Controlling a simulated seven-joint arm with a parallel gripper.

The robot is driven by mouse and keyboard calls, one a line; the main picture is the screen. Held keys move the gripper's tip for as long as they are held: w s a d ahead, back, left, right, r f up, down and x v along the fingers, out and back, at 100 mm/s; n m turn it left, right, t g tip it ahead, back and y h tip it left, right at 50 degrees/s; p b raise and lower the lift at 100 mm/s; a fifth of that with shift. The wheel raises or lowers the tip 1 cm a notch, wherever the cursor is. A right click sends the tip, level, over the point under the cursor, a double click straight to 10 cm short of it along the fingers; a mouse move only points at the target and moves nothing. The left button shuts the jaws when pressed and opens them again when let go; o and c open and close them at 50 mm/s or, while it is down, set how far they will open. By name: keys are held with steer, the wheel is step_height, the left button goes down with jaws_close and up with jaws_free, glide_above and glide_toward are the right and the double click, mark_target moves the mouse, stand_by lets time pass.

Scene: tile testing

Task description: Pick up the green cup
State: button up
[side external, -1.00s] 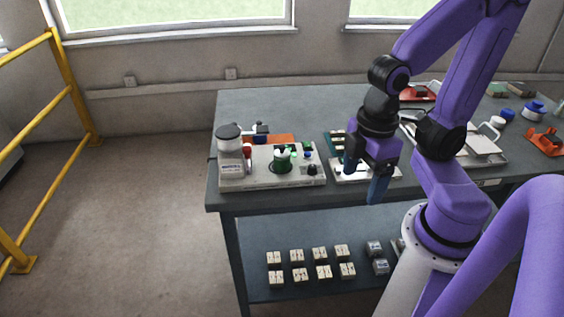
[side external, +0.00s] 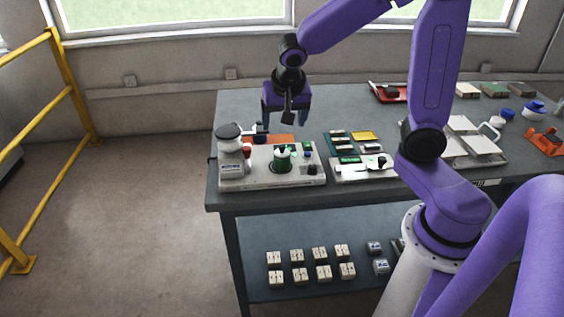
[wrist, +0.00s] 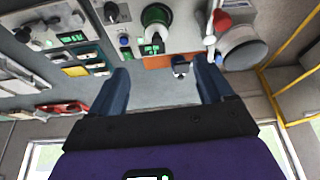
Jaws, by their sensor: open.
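The green cup (side external: 281,164) stands upright on a light grey machine at the left end of the table. It also shows at the top of the wrist view as a round green piece (wrist: 155,17) with something white in its top. My gripper (side external: 286,120) is above and slightly behind the cup, apart from it. Its two dark blue fingers are spread, and in the wrist view the gap between them (wrist: 161,66) is empty. The cup lies beyond the fingertips there, not between them.
Small coloured tiles (side external: 363,135) and a scale (side external: 352,176) sit to the right.

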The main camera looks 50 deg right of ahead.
mark_target(283, 148)
steer(key=x, duration=1.1)
steer(key=shift+d+f, duration=0.1)
steer(key=shift+f, duration=0.2)
steer(key=shift+s+x, duration=0.15)
steer(key=shift+x, duration=0.8)
steer(key=shift+s+x, duration=0.15)
steer(key=shift+x, duration=1.75)
steer(key=shift+c, duration=0.3)
steer(key=shift+r, duration=0.1)
steer(key=c, duration=1.1)
steer(key=shift+r, duration=0.15)
